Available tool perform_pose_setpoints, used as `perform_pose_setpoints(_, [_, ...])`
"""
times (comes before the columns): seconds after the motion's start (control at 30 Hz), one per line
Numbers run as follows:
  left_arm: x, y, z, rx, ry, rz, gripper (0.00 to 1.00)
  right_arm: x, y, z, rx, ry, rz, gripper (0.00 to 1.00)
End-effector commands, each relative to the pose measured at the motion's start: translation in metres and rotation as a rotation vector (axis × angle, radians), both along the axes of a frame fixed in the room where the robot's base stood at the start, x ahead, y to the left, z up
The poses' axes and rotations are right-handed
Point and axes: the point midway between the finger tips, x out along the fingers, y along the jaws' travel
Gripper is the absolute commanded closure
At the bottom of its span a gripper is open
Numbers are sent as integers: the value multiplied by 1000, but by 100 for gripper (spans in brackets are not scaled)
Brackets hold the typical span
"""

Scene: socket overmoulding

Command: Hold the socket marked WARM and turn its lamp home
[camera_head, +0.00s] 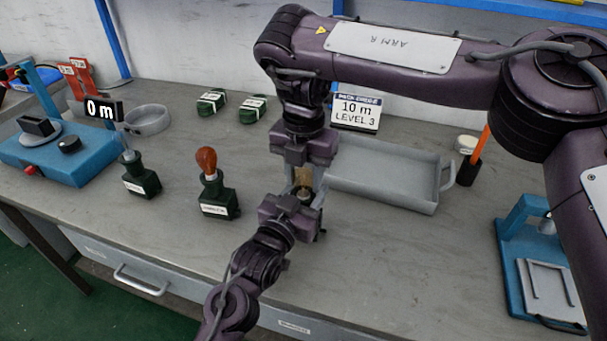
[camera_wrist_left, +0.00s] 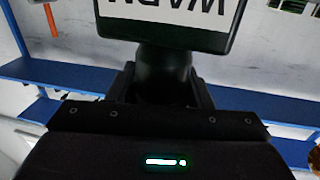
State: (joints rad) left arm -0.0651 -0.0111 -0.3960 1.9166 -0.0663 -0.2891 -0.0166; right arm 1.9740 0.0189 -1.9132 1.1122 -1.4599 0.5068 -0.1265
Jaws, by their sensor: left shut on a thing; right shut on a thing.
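My left gripper (camera_head: 305,200) is shut on a dark socket, which is mostly hidden between its fingers in the head view. In the left wrist view the socket's white label (camera_wrist_left: 180,12) shows upside down and appears to read WARM. My right gripper (camera_head: 303,178) comes down from above and is shut on an amber lamp (camera_head: 303,176), directly over the socket. Lamp and socket appear in line, but the joint between them is too small and covered to tell how deep the lamp sits.
Two green sockets stand to the left, one with a red-brown bulb (camera_head: 207,160) and one (camera_head: 140,182) with a thin stem. A blue tester (camera_head: 60,155) reads 0 m. A grey tray (camera_head: 380,180) lies behind right; a blue press (camera_head: 540,265) stands at right. Front bench is clear.

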Motion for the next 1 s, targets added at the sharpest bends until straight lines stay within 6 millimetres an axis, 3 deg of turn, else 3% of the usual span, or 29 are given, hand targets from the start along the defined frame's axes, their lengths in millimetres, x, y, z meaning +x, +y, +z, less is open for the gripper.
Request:
perform_pose_setpoints(0.03, [0, 1, -9, 8, 18, 1, 79, 2, -1, 4, 3, -9, -16, 84])
perform_pose_setpoints(0.57, [0, 1, -9, 8, 18, 2, 79, 2, -1, 4, 3, -8, -38, 84])
perform_pose_setpoints(0.6, [0, 1, -9, 8, 18, 2, 79, 2, -1, 4, 3, -8, -38, 59])
perform_pose_setpoints(0.73, [0, 1, -8, 8, 17, 2, 80, 2, -1, 3, 2, -6, -37, 42])
perform_pose_setpoints(1.0, [0, 0, -6, 6, 13, 1, 79, 1, 0, 1, 1, -3, -34, 39])
